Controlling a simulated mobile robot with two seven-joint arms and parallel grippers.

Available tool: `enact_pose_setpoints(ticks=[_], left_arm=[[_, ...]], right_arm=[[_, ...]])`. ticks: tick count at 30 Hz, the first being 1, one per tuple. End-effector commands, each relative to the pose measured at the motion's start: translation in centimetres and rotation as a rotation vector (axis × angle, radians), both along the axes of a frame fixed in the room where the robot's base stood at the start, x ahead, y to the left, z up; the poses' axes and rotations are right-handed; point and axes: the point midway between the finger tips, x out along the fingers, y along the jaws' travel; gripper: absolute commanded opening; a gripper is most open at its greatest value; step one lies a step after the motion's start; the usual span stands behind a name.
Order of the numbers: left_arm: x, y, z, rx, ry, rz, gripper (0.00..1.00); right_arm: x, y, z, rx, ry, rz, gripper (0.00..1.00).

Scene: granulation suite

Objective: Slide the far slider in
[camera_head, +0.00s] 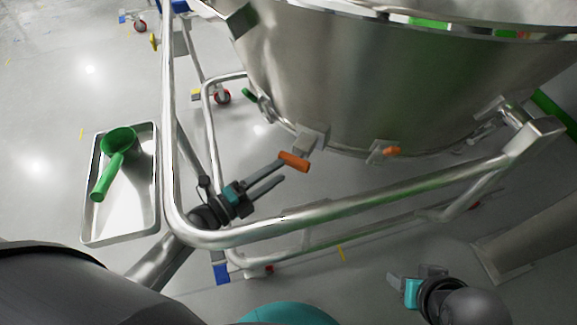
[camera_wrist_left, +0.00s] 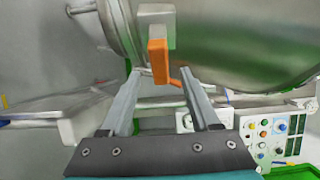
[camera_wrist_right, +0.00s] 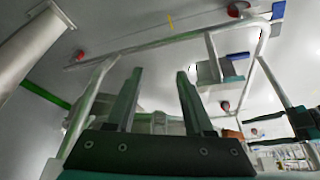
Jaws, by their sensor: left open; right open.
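Two orange-handled sliders sit at the lower rim of the big steel bowl (camera_head: 400,80). The left orange handle (camera_head: 294,161) sticks out from a grey block; the other orange handle (camera_head: 384,151) is farther right along the rim. My left gripper (camera_head: 279,173) is open and empty, its fingertips just short of the left handle. In the left wrist view, a large orange handle (camera_wrist_left: 158,52) stands ahead, between the lines of the open fingers and apart from them. My right gripper (camera_head: 394,284) is open and empty, low at the right, away from both handles.
A bent steel tube frame (camera_head: 330,208) runs around the bowl, and my left arm reaches past its corner. A button panel (camera_wrist_left: 262,130) shows in the left wrist view.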

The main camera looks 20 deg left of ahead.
Motion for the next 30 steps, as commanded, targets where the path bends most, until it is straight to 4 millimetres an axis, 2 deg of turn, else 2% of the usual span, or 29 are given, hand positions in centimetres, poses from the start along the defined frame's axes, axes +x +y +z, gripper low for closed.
enact_pose_setpoints(ticks=[3,9,21,30], left_arm=[[1.9,-1.2,-0.1,-0.001,-0.003,-0.001,0.62],[3.4,-2.2,-0.1,-0.002,0.001,0.001,0.62],[3.8,-2.5,0.0,0.0,0.001,0.001,0.62],[3.7,-2.5,0.0,0.0,0.001,0.001,0.29]], right_arm=[[-0.2,0.0,1.0,0.002,-0.018,0.0,0.53],[0.7,0.9,0.8,0.027,-0.082,0.017,0.53],[1.1,1.1,0.9,0.036,-0.105,0.022,0.53],[1.1,1.1,0.9,0.036,-0.104,0.022,0.53]])
